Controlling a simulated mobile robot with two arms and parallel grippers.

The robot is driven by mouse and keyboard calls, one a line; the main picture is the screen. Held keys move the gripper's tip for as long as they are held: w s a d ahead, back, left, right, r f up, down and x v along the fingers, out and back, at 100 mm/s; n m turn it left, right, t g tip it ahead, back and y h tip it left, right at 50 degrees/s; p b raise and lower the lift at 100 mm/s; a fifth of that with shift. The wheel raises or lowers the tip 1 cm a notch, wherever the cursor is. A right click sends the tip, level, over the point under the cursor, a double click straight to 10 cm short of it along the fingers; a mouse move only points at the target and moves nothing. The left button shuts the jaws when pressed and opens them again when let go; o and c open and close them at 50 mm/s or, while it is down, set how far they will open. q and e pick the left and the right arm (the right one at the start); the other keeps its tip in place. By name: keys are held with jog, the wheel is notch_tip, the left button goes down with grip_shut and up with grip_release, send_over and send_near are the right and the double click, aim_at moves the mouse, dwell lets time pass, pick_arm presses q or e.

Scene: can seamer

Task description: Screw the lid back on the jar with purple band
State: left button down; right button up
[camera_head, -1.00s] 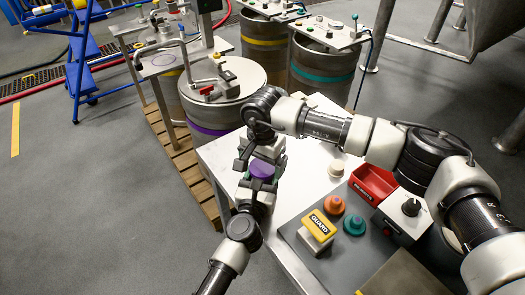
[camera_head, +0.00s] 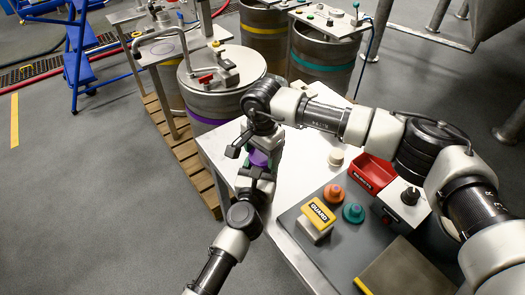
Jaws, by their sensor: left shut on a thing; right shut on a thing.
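The jar with the purple band (camera_head: 259,158) is upright between my two grippers, over the left part of the white table. Only a small purple patch of it shows. My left gripper (camera_head: 256,178) reaches up from below and is shut around the jar. My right gripper (camera_head: 258,140) comes down from above and is shut at the jar's top, on the lid. The lid is mostly hidden behind the fingers, so I cannot tell how it sits on the jar.
The white table (camera_head: 310,140) bears a small cream piece (camera_head: 336,157). Orange (camera_head: 334,192) and teal (camera_head: 353,211) pieces, a yellow-topped GUARD block (camera_head: 318,215), a red bin (camera_head: 372,173) and a black-knobbed control box (camera_head: 405,202) stand at right. A purple-banded drum (camera_head: 205,119) stands behind.

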jog(key=shift+m, duration=0.6)
jog(key=o, duration=1)
jog(key=shift+r, duration=2.3)
